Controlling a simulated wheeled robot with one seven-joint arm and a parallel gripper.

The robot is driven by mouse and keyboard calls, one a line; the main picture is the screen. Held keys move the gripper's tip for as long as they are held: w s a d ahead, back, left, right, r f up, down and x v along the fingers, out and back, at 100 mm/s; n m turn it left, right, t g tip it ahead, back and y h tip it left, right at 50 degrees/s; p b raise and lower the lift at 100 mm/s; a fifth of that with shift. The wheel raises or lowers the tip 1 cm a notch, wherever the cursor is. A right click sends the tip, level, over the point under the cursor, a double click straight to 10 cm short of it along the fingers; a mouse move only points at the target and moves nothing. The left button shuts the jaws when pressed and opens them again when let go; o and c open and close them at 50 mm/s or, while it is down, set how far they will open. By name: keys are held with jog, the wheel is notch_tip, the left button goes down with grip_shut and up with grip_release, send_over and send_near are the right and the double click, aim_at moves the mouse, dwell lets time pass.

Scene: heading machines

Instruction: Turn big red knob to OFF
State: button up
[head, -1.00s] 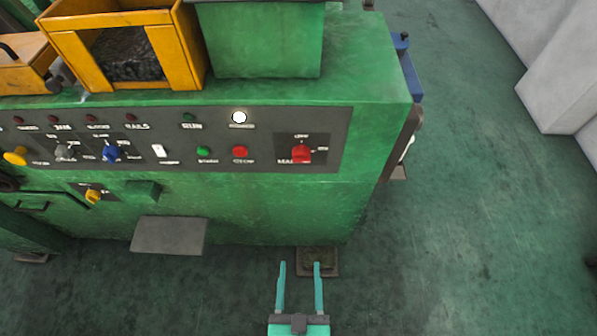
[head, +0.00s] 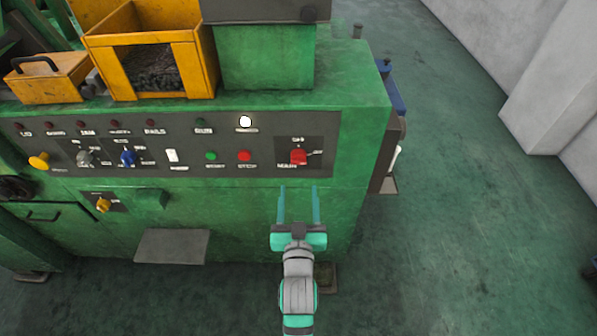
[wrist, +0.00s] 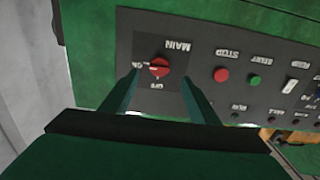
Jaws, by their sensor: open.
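The big red knob (head: 298,157) sits on the right end of the dark control panel on the green machine, marked MAIN. In the wrist view the knob (wrist: 159,67) appears upside down between and beyond my fingertips, with labels around it. The label below it in that view looks like OFF, and ON is beside it. My gripper (head: 299,190) is open and empty. Its two teal fingers point at the panel, below the knob in the head view. In the wrist view my gripper (wrist: 158,80) frames the knob without visible contact.
A red STOP button (head: 244,156) and a green START button (head: 211,156) lie left of the knob. Yellow (head: 38,161) and blue (head: 127,157) knobs are farther left. A grey plate (head: 172,246) juts out low on the machine.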

aim_at(299, 164)
jog(key=w, duration=1)
jog(key=shift+r, duration=0.35)
jog(key=shift+w+a, duration=0.1)
jog(key=shift+w, duration=0.45)
jog(key=shift+c, duration=0.6)
jog(key=c, duration=0.9)
